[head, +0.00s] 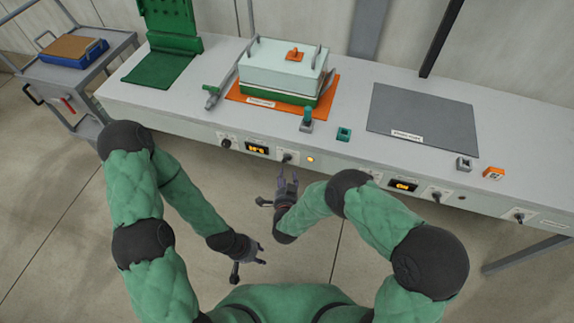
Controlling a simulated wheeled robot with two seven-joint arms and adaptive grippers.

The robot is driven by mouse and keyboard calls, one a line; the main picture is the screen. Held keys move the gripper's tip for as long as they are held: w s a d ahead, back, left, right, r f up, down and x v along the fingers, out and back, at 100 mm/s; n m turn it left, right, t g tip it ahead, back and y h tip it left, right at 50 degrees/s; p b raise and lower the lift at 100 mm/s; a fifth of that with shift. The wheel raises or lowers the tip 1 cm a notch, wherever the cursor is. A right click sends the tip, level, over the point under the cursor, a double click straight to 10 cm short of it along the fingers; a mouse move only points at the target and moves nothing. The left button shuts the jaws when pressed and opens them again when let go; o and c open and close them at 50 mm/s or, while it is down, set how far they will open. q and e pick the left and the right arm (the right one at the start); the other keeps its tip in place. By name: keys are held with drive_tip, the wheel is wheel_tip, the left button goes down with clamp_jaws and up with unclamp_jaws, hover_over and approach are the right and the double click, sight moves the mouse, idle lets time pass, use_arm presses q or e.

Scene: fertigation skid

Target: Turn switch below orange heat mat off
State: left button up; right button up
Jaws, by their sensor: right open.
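The orange heat mat (235,95) lies on the grey bench, under a pale green lidded box. Below it, on the bench's front panel, is a switch (286,156) with a small dark lever, between a lit display (257,149) and a glowing amber lamp (311,160). My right gripper (288,172) is open, just below this switch with its fingers pointing up at it; whether it touches the lever cannot be told. My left gripper (262,255) hangs low over the floor, away from the panel; its finger opening is too small to judge.
A dark knob (226,142) sits left of the display. A grey mat (425,118) lies to the right, with another display (402,185) and switch (436,196) below it. Small blocks stand near the bench's front edge. A cart (75,85) stands at left.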

sight(287, 159)
drive_tip(key=b+x, duration=0.2)
drive_tip(key=x, duration=0.6)
drive_tip(key=shift+w, duration=0.15)
drive_tip(key=shift+c, duration=0.3)
clamp_jaws()
